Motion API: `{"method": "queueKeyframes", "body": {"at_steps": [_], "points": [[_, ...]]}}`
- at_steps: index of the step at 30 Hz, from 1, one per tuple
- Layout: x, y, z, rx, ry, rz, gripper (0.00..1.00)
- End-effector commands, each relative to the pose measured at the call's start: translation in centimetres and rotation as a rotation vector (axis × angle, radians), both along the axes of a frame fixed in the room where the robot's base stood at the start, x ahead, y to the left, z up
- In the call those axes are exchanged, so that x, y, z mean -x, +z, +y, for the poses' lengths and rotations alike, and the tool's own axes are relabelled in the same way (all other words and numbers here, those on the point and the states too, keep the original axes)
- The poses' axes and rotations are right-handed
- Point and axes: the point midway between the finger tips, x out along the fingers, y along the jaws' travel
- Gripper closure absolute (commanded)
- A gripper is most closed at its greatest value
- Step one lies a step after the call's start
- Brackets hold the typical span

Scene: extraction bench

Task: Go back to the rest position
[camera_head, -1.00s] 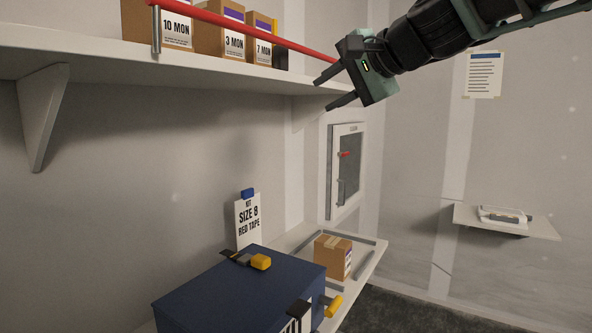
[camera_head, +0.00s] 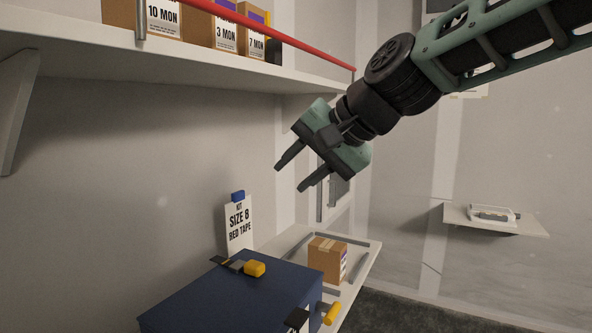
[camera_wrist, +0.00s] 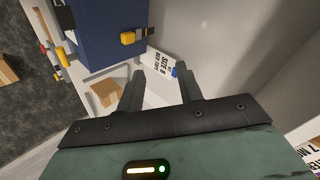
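My gripper (camera_head: 291,177) is in the air in front of the wall, below the upper shelf's right end and above the bench. Its two fingers are apart with nothing between them. In the wrist view the gripper (camera_wrist: 160,84) also shows spread, empty fingers, with the bench and the sign beyond them. My arm reaches in from the upper right.
A blue case (camera_head: 235,295) with yellow latches stands on the lower bench (camera_head: 363,262). A cardboard box (camera_head: 327,259) and a "SIZE 8 RED TAPE" sign (camera_head: 239,225) are near it. The upper shelf (camera_head: 180,60) holds boxes behind a red rail (camera_head: 290,41). A small shelf (camera_head: 520,228) is right.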

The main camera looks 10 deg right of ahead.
Motion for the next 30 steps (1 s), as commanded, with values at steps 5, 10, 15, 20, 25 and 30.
{"method": "queueKeyframes", "body": {"at_steps": [5, 10, 15, 20, 25, 30], "points": [[0.1, -0.1, 0.0, 0.003, 0.003, 0.001, 0.64], [0.1, -0.1, 0.0, 0.003, 0.003, 0.001, 0.64], [2.7, -3.5, 0.5, 0.092, 0.084, 0.029, 0.64], [9.7, -11.2, 0.3, 0.314, 0.308, 0.090, 0.64], [18.3, -18.7, -2.4, 0.568, 0.598, 0.149, 0.64], [24.1, -23.0, -6.0, 0.745, 0.825, 0.188, 0.64]]}}
